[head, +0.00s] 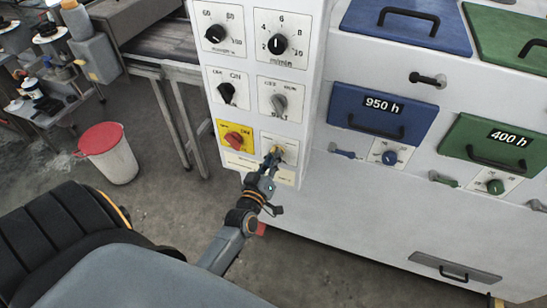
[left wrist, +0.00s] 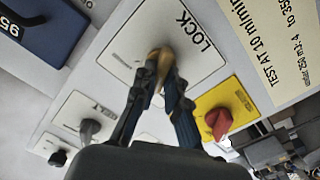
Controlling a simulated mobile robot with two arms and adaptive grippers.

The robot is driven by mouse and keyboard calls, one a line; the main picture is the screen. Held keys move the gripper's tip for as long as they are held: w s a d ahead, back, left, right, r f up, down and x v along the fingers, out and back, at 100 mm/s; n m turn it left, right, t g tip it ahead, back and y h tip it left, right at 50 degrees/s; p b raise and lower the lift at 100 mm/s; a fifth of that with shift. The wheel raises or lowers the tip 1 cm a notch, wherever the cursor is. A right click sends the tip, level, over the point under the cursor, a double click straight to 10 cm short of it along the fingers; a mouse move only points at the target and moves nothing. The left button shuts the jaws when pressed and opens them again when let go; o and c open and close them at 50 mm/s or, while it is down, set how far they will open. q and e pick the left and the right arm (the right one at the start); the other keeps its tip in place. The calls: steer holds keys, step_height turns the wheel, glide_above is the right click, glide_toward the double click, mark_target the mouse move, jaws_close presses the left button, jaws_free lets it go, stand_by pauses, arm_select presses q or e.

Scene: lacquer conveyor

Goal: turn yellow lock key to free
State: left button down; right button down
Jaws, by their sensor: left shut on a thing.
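The lock plate (head: 289,142) is a small white plate low on the control panel, right of the yellow plate with the red knob. My left gripper (head: 272,157) reaches up to it. In the left wrist view, the word LOCK is readable on the plate (left wrist: 197,60). A yellow brass-coloured key (left wrist: 160,55) stands at the plate's middle. My left gripper (left wrist: 159,75) is shut on the key, with a finger on each side. The fingers hide part of the key, and its exact turn angle is hard to tell. My right gripper is not in view.
The red knob (head: 234,139) on its yellow plate is close beside my gripper. Black (head: 227,93) and grey (head: 280,104) selector knobs are above. Blue (head: 382,110) and green (head: 495,143) drawers are on the right.

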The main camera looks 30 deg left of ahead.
arm_select(q)
steer(key=n, duration=0.5)
steer(key=shift+a+f, duration=0.1)
stand_by(1.2)
steer(key=c, duration=1.4)
jaws_free()
steer(key=v, duration=1.2)
steer(key=shift+a, duration=0.1)
steer(key=shift+f, duration=0.15)
